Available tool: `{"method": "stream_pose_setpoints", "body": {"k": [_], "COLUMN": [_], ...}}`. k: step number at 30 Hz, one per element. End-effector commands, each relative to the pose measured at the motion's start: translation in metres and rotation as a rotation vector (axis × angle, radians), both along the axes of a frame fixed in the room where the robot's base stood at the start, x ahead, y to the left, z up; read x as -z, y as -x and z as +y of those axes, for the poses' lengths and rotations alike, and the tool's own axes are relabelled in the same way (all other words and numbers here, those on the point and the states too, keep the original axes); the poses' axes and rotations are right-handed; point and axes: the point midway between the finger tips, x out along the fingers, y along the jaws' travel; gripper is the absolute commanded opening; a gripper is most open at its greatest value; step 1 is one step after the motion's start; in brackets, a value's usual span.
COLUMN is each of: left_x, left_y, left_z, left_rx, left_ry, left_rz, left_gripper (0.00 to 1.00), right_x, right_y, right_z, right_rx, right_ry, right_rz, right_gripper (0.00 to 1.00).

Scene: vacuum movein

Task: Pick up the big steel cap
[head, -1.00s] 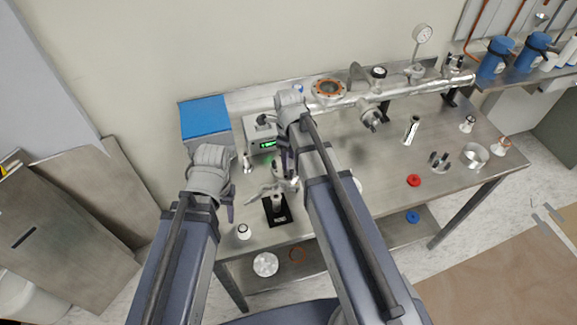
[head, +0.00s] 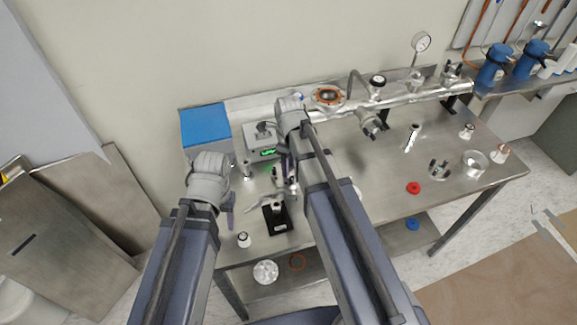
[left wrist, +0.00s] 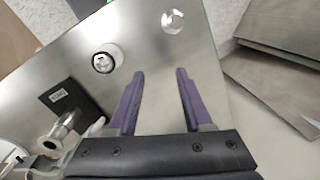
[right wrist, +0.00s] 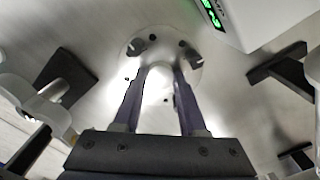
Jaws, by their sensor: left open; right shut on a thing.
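My right gripper (right wrist: 160,74) is shut on a bright round steel piece, seemingly the big steel cap (right wrist: 152,44). Its wide disc spreads beyond the fingertips in the right wrist view, with small dark marks near its rim. In the head view my right gripper (head: 289,177) is above the left part of the table, and the held piece is mostly hidden by it and the arm. My left gripper (left wrist: 160,72) is open and empty; in the head view it is near the table's left front (head: 231,205).
The steel table (head: 340,200) carries a black stand (head: 277,222) with a steel fitting, a blue-topped box (head: 205,122) and a display unit (head: 262,140). A long steel tube (head: 430,92) runs along the back.

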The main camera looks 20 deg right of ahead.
Motion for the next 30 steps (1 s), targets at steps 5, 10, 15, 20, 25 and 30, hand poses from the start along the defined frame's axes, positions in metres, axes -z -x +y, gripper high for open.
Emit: {"method": "stream_pose_setpoints", "body": {"k": [5,10,15,20,25,30], "left_x": [-0.018,-0.038,-0.062,-0.082,-0.094,-0.097], "left_y": [0.0,0.0,0.0,0.0,0.0,0.0], "left_z": [0.0,0.0,0.0,0.0,0.0,0.0], "left_rx": [0.0,0.0,0.0,0.0,0.0,0.0], "left_ry": [0.0,0.0,0.0,0.0,0.0,0.0], "left_rz": [0.0,0.0,0.0,0.0,0.0,0.0], "left_gripper": [0.5,0.5,0.5,0.5,0.5,0.5], "right_x": [-0.018,-0.038,-0.062,-0.082,-0.094,-0.097], "right_y": [0.0,0.0,0.0,0.0,0.0,0.0], "right_z": [0.0,0.0,0.0,0.0,0.0,0.0], "right_rx": [0.0,0.0,0.0,0.0,0.0,0.0], "right_ry": [0.0,0.0,0.0,0.0,0.0,0.0], "right_rz": [0.0,0.0,0.0,0.0,0.0,0.0], "right_gripper": [0.0,0.0,0.0,0.0,0.0,0.0]}}
